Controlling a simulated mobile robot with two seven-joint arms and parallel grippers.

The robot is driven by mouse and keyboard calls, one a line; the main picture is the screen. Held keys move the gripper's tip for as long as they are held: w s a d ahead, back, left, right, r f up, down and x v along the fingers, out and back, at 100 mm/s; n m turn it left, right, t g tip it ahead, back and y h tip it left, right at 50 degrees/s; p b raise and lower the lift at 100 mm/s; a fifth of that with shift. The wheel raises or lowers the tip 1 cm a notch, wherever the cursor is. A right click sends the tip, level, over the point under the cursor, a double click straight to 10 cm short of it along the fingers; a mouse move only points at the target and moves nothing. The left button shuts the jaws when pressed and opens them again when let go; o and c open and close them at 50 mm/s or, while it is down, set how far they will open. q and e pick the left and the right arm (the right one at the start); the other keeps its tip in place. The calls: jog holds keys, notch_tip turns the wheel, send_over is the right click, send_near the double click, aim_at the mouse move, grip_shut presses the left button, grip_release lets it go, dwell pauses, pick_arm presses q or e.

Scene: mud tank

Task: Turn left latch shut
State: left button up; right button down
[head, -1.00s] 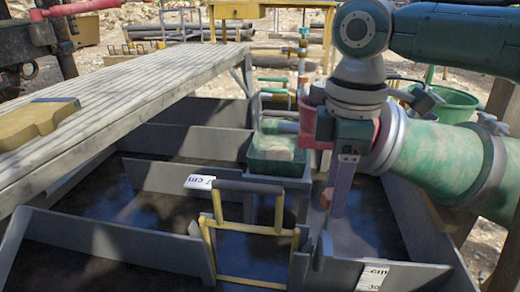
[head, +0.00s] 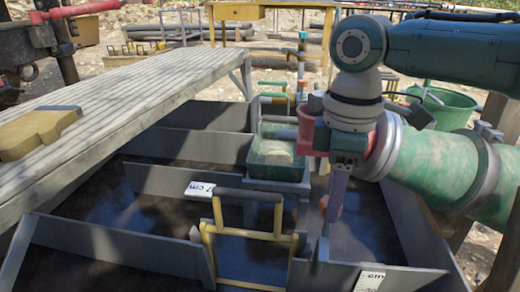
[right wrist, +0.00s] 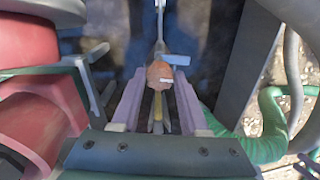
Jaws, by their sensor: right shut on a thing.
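My right gripper (head: 334,208) reaches down into the grey tank at the right of the yellow frame. Its pale purple fingers are shut on a small orange knob (right wrist: 160,75), which shows between them in the right wrist view. A thin grey upright piece (head: 323,247) stands just below the fingertips; whether it belongs to the knob is unclear. A grey stem (right wrist: 160,45) runs on from the knob, with a pale blue bar beside it. Which part is the left latch is hard to tell. My left gripper is not in view.
A yellow frame with a grey top bar (head: 249,195) stands left of the gripper. A green tray (head: 278,170) sits behind it. Grey divider walls (head: 110,246) cross the tank. A wooden plank walkway (head: 120,105) lies along the left.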

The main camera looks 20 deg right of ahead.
jog(key=m+p, duration=0.1)
jog(key=p, duration=0.1)
jog(key=m+p, duration=0.4)
jog(key=shift+a+r+p, duration=0.1)
jog(key=shift+r+p, duration=0.2)
jog(key=shift+f+m+p, duration=0.1)
jog(key=shift+m+p, duration=0.55)
jog(key=shift+m, duration=0.25)
jog(key=m+p, duration=0.2)
jog(key=m, duration=0.2)
jog(key=shift+m, duration=0.3)
jog(key=m+p, duration=0.1)
jog(key=m, duration=0.4)
jog(key=shift+f+m, duration=0.15)
jog(key=shift+m, duration=0.15)
jog(key=shift+c, duration=2.1)
grip_release()
